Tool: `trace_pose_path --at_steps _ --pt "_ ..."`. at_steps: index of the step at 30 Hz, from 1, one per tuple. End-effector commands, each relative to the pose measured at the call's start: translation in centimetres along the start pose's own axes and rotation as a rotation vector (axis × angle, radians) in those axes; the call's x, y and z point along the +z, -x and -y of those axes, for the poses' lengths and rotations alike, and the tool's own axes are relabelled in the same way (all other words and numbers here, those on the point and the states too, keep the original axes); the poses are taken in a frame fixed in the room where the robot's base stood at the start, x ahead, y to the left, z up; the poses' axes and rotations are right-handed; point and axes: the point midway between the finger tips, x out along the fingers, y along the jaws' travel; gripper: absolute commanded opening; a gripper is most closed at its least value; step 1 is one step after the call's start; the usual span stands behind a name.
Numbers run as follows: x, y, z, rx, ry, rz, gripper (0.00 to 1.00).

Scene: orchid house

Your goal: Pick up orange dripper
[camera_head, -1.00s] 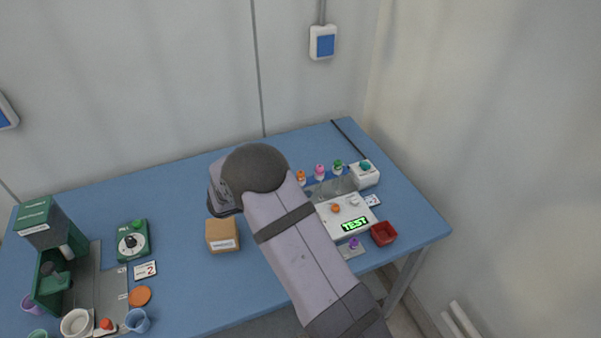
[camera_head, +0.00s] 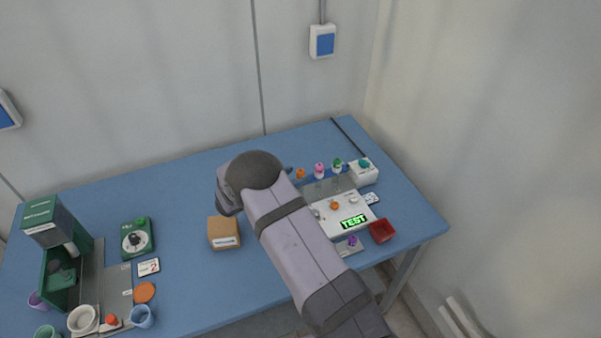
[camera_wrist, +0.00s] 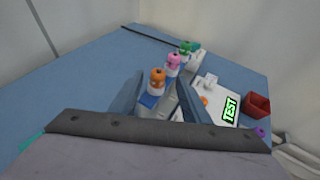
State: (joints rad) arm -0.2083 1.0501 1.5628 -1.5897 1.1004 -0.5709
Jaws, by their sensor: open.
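The orange dripper (camera_wrist: 157,78) stands upright with a white lower part in the wrist view. It shows between the two finger lines of my gripper (camera_wrist: 158,98), which is open and empty. I cannot tell whether the fingertips are level with the dripper or short of it. In the head view only the orange top of the dripper (camera_head: 300,173) shows, just right of my arm. My arm hides most of the gripper there. A pink dripper (camera_wrist: 174,61) and a green dripper (camera_wrist: 186,48) stand in the same row, farther along.
A white tester box with a lit TEST display (camera_head: 353,222) lies in front of the row. A cardboard box (camera_head: 223,233) is left of my arm. Bare blue table (camera_head: 180,190) lies behind it.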

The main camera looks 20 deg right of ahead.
Motion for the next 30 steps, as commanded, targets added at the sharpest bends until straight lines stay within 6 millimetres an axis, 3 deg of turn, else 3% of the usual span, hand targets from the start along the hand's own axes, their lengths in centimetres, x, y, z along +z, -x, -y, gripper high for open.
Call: trace_pose_path --at_steps 9,20,26,30 --pt "0.4 -3.4 -0.3 -0.002 0.000 0.000 0.42" --pt "0.2 -4.1 -0.3 0.000 0.000 0.000 0.42" --pt "0.2 -4.1 -0.3 0.000 0.000 0.000 0.00" --pt "0.2 -4.1 -0.3 0.000 0.000 0.000 0.00"
